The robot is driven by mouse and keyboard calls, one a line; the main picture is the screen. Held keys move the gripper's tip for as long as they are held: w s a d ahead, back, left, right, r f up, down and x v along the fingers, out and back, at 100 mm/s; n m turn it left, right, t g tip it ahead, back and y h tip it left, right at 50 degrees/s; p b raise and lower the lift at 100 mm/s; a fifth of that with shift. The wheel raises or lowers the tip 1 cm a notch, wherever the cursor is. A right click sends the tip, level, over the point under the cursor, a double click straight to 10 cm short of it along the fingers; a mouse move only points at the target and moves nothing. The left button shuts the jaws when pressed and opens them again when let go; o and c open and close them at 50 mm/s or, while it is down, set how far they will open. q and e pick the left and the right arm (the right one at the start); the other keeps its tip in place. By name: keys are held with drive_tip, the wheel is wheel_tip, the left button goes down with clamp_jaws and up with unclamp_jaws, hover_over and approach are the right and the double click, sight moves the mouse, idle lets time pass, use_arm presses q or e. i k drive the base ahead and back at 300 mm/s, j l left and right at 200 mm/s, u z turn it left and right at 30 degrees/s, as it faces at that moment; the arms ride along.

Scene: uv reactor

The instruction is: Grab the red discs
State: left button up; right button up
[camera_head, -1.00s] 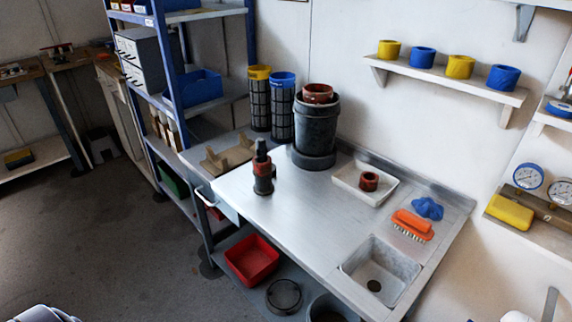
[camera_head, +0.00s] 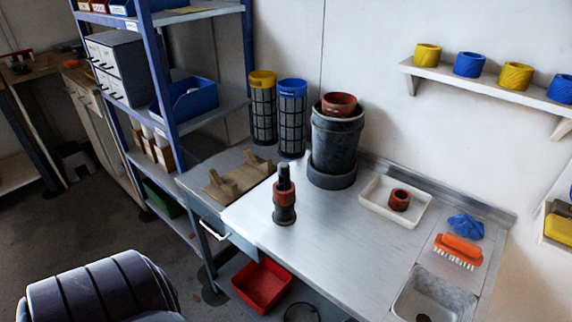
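No flat red disc is clearly visible; the reddish round parts are rings. One red-brown ring (camera_head: 339,104) sits on top of a dark grey canister (camera_head: 334,145) at the back of the metal bench. Another red-brown ring (camera_head: 399,199) lies in a white tray (camera_head: 376,209) to the right. A black fitting with a red-brown band (camera_head: 285,196) stands upright near the bench's front left. A dark ribbed part of my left arm shows at the lower left. Neither gripper is in view.
On the bench (camera_head: 335,231) are an orange brush (camera_head: 460,247), a blue cloth-like item (camera_head: 466,226) and a sink (camera_head: 435,291). Yellow-topped (camera_head: 263,110) and blue-topped (camera_head: 292,120) mesh cylinders stand at the back left. A red bin (camera_head: 262,286) sits below. The bench's middle is clear.

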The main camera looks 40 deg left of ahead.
sight(284, 198)
drive_tip(key=j+z, duration=0.1)
drive_tip(key=j, duration=0.55)
drive_tip(key=k+j, duration=0.1)
drive_tip(key=j, duration=0.55)
drive_tip(key=j+z, duration=0.15)
drive_tip(key=j, duration=0.5)
drive_tip(key=k+j, duration=0.1)
drive_tip(key=j, duration=0.55)
drive_tip(key=k+j+z, duration=0.15)
drive_tip(key=j, duration=0.5)
